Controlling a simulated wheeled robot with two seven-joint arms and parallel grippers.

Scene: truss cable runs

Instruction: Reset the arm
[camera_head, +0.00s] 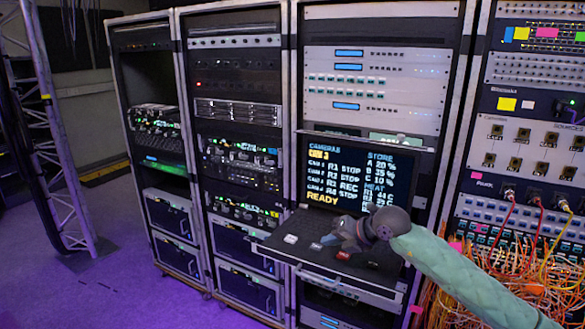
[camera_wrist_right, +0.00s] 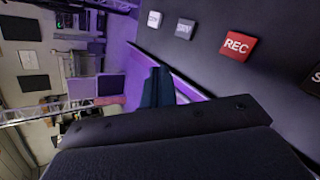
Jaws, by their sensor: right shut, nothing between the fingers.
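My right arm (camera_head: 470,280), in a green sleeve, comes in from the right. My right gripper (camera_head: 328,239) is shut and empty, low over the pull-out keyboard shelf (camera_head: 268,245) in front of the screen (camera_head: 335,165). In the right wrist view the dark gripper fingers (camera_wrist_right: 158,88) are together beside the shelf's edge, and the red REC button (camera_wrist_right: 238,45) is to their right with a visible gap. I cannot tell how high the fingers are above the shelf. My left gripper is not in view.
Beside REC are a grey button (camera_wrist_right: 185,29), a white button (camera_wrist_right: 154,19) and a dark button (camera_wrist_right: 313,79). Equipment racks (camera_head: 235,110) stand behind and left. Loose orange cables (camera_head: 500,285) hang at right.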

